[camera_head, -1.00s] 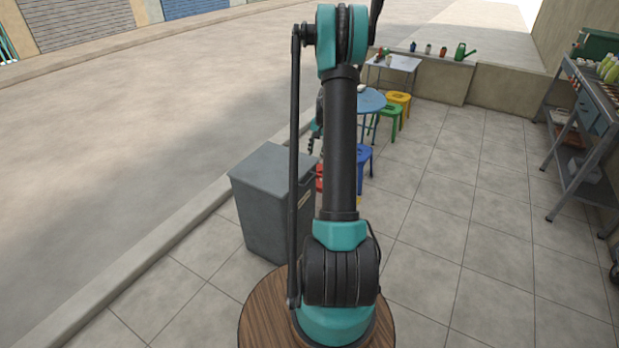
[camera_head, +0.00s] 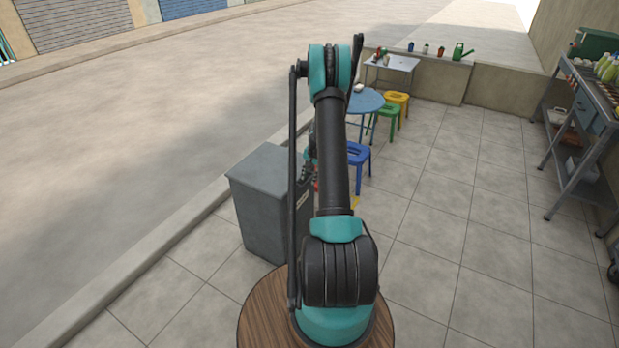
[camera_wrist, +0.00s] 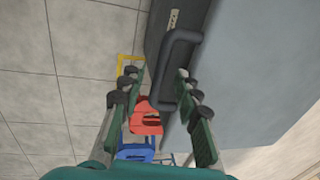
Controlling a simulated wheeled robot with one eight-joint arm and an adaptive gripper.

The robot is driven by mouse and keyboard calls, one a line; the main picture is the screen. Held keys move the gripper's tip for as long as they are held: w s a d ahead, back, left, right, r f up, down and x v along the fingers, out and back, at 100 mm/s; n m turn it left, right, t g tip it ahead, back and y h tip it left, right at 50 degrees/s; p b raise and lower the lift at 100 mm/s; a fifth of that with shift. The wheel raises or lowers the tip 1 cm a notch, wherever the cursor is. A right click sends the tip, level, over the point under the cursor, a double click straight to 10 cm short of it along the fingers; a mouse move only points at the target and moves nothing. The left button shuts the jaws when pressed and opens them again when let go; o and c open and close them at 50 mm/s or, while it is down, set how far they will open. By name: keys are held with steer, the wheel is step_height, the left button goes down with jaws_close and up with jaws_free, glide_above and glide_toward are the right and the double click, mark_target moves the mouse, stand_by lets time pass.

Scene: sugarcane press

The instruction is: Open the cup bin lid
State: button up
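The cup bin (camera_head: 262,222) is a grey box standing on the tiles, left of my arm in the head view. Its flat lid (camera_head: 268,168) is shut. In the wrist view the grey bin (camera_wrist: 245,70) fills the right side, with a dark bar handle (camera_wrist: 178,62) on its edge. My gripper (camera_wrist: 150,92) is open, its two fingers apart. The handle's near end lies in front of or between the fingertips, closer to the right finger; I cannot tell whether they touch. In the head view my gripper (camera_head: 307,170) is mostly hidden behind my arm, beside the bin's right edge.
A red stool (camera_wrist: 146,118) shows below the fingers. A metal workbench (camera_head: 590,120) stands at the right.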

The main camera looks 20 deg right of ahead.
jaws_close()
stand_by(0.5)
